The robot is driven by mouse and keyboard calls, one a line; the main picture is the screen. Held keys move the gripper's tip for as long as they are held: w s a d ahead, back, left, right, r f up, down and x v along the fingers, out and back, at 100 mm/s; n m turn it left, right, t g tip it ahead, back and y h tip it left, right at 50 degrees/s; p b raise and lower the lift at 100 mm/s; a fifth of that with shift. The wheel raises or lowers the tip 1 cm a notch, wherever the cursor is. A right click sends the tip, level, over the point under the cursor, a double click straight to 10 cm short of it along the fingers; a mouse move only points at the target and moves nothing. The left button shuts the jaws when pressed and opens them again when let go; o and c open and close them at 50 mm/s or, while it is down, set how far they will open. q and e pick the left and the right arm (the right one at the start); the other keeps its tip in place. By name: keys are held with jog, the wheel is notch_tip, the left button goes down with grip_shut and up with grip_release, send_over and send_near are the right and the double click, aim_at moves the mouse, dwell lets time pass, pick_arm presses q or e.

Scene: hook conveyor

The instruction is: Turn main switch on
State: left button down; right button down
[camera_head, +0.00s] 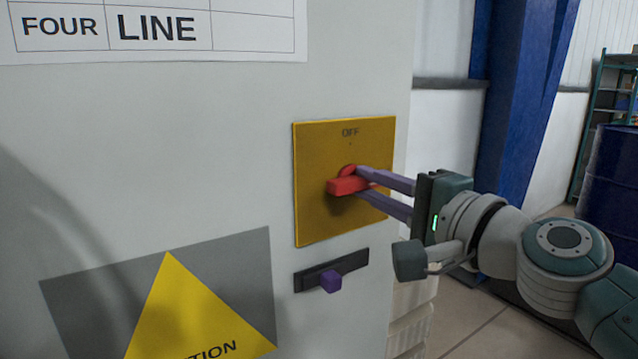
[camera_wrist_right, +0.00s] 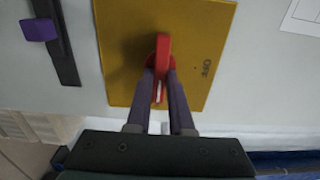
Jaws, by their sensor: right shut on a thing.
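The main switch is a red rotary handle (camera_head: 345,186) on a yellow plate (camera_head: 318,215) fixed to a grey cabinet. "OFF" is printed near the top of the plate. The handle lies roughly level, tilted slightly in the head view. My right gripper (camera_head: 366,183) comes from the right with its purple fingers on the handle and is shut on it. In the right wrist view the red handle (camera_wrist_right: 163,55) stands between the two fingertips (camera_wrist_right: 160,82), in front of the yellow plate (camera_wrist_right: 120,60). My left gripper is not in view.
A purple knob (camera_head: 331,281) on a black slotted strip sits below the yellow plate. A yellow caution triangle (camera_head: 185,325) is on the cabinet at lower left. A blue column (camera_head: 520,80), a blue barrel (camera_head: 610,185) and a shelf (camera_head: 600,110) stand behind at right.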

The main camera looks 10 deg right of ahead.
dwell(0.3)
jog(key=c, duration=0.8)
grip_release()
jog(key=v, duration=1)
